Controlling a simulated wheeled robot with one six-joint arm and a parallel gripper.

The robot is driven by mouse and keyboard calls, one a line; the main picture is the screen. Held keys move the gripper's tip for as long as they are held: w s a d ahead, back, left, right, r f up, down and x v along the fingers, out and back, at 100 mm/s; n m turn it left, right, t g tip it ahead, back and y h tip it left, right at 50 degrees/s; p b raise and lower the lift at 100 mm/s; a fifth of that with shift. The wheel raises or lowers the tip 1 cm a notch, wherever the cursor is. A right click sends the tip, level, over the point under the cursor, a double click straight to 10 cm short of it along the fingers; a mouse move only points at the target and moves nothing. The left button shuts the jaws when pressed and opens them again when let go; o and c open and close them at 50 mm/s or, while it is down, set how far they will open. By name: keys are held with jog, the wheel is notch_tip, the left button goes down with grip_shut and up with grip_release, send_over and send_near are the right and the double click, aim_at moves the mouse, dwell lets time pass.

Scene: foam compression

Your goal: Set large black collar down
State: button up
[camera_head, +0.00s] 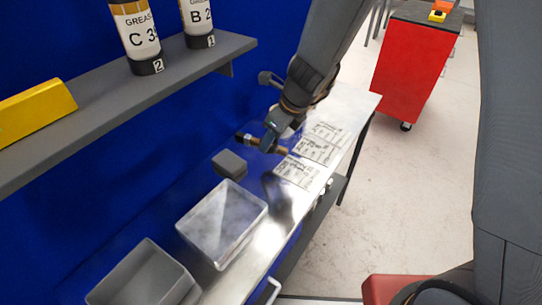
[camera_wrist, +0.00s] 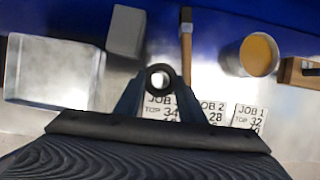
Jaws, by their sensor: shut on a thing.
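The large black collar (camera_wrist: 160,77) is a dark ring with a round hole, seen in the wrist view between my fingertips. My gripper (camera_wrist: 159,84) is shut on it, one finger on each side. In the head view my gripper (camera_head: 270,142) hangs over the workbench, and the collar cannot be made out there. In the wrist view the collar overlaps the top edge of the JOB 3 card (camera_wrist: 158,112). Its height above the bench cannot be told. The JOB 2 card (camera_wrist: 211,113) and JOB 1 card (camera_wrist: 248,117) lie to the right.
A pale open bin (camera_head: 222,222) and a grey bin (camera_head: 143,277) stand on the bench. A grey block (camera_wrist: 126,31), a wooden-handled tool (camera_wrist: 186,50), a cup with orange contents (camera_wrist: 258,56) and a wooden piece (camera_wrist: 298,72) lie behind. A shelf (camera_head: 110,95) runs above.

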aim_at(268, 162)
jog(key=shift+f+b, duration=1.3)
jog(key=shift+f, duration=2)
jog(key=shift+f, duration=0.1)
jog(key=o, duration=1)
jog(key=shift+o, duration=0.2)
jog(key=p+v, duration=0.3)
jog(key=v, duration=0.9)
jog(key=shift+p, duration=0.4)
